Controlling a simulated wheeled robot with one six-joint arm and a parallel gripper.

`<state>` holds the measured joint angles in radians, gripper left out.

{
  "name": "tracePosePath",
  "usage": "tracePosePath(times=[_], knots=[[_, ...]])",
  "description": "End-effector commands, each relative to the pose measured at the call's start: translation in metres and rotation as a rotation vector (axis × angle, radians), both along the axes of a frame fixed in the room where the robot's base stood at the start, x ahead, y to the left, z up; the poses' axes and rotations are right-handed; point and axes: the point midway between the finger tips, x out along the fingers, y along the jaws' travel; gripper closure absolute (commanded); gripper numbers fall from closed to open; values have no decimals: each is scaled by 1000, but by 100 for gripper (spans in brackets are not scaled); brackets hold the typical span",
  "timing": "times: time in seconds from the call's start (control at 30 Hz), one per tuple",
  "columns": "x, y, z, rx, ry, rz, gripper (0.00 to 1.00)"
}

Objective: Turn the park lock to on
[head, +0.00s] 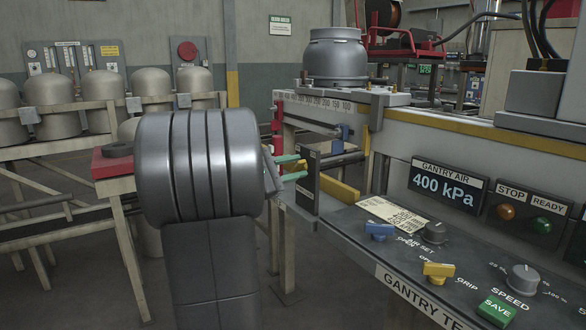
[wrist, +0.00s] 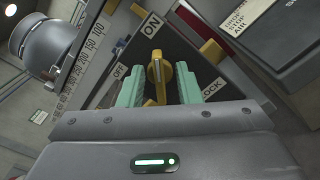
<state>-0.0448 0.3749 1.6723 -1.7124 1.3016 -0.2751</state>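The park lock's yellow handle (wrist: 157,78) stands on a dark panel in the wrist view. Its upper end points up the picture, roughly at the ON label (wrist: 152,24). The OFF label (wrist: 119,71) is to its left, and part of the word LOCK (wrist: 213,89) shows at right. My gripper (wrist: 160,90) has mint-green fingers, one on each side of the handle, with a gap visible on both sides, so it looks open around it. In the head view my gripper (head: 289,168) is at the panel beside the bench, largely hidden behind my arm's grey wrist.
In the head view the control console (head: 340,222) has a blue knob (head: 379,230) and a yellow knob (head: 438,271). A grey vessel (head: 335,58) stands on the bench above. Tanks (head: 100,100) stand on a rack at left.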

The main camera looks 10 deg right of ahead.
Motion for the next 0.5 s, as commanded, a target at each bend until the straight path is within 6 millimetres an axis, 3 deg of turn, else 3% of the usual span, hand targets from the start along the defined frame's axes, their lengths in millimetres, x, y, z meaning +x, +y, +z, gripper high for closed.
tracePosePath(times=[0.17, 0.5], knots=[[-3, 11, 1, 0, 0, 3, 69], [-24, 70, 2, 0, 0, 6, 69]])
